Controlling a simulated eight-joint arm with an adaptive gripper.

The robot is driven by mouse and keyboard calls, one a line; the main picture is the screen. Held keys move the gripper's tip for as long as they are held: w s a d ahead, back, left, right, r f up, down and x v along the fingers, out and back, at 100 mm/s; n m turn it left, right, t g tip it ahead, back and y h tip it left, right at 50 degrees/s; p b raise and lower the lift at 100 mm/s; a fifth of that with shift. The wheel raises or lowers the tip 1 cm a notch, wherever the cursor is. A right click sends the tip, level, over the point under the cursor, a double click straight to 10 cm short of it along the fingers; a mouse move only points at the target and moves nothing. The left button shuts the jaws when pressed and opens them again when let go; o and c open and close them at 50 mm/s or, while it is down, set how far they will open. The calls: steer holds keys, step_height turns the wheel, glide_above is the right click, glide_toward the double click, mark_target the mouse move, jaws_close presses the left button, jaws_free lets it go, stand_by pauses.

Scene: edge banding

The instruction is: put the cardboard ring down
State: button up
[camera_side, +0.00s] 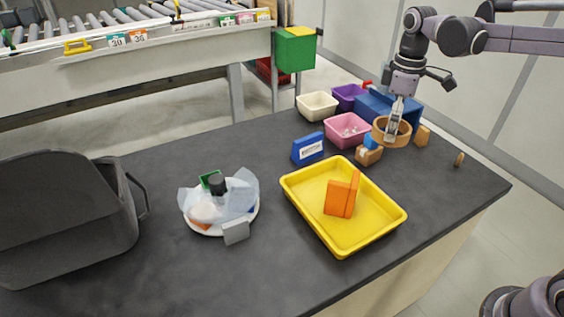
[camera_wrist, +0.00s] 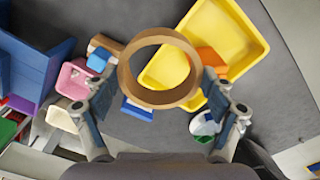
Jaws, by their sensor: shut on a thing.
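The cardboard ring (camera_side: 404,140) is a wide, short brown band at the right back of the dark table in the side view. In the wrist view the ring (camera_wrist: 160,98) sits between my two fingers, its round opening facing the camera. My gripper (camera_side: 391,134) points down and is shut on the ring; the wrist view shows a finger of my gripper (camera_wrist: 158,86) on each side. The ring looks raised above the table, but its exact height is hard to tell.
A pink bin (camera_side: 336,138), a blue bin (camera_side: 368,107) and a small brown box (camera_side: 368,157) with a blue block stand close to the ring. The yellow tray (camera_side: 318,220) holds orange boxes. A wooden piece (camera_side: 459,159) lies at right. Bare table lies front right.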

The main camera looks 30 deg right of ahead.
steer(key=s+d+f+m, duration=0.3)
steer(key=s+d+m, duration=0.4)
steer(key=s+d, duration=1.2)
glide_above(430, 201)
step_height(430, 201, down, 12)
steer(key=shift+r, duration=0.25)
steer(key=shift+f, duration=1.95)
steer(key=shift+f, duration=0.15)
steer(key=o, duration=0.8)
